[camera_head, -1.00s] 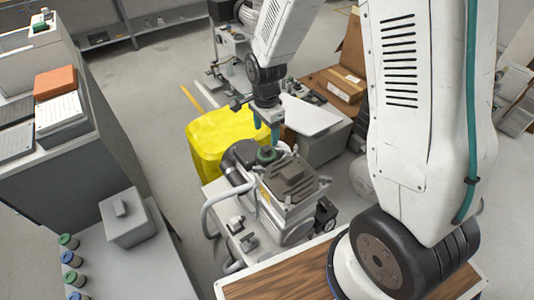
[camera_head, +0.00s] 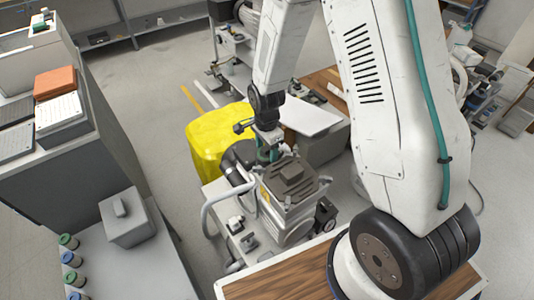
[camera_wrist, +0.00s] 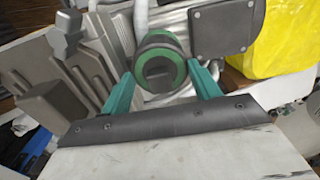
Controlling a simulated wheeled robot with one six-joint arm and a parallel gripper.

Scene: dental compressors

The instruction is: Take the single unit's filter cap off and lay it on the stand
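The single compressor unit (camera_head: 289,187) stands on a light bench in the middle of the head view. In the wrist view its round filter cap (camera_wrist: 160,66), dark with a green ring, is seen end-on near the centre. My gripper (camera_wrist: 161,72) has its two teal fingers apart, one on each side of the cap. I cannot tell whether the fingertips touch it. In the head view my gripper (camera_head: 267,153) is down at the unit's back left and mostly hides the cap. Which surface is the stand is not clear.
At lower left, a grey surface (camera_head: 150,270) holds a grey box (camera_head: 127,217) and several small jars. A wooden-topped table (camera_head: 285,285) is in front.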

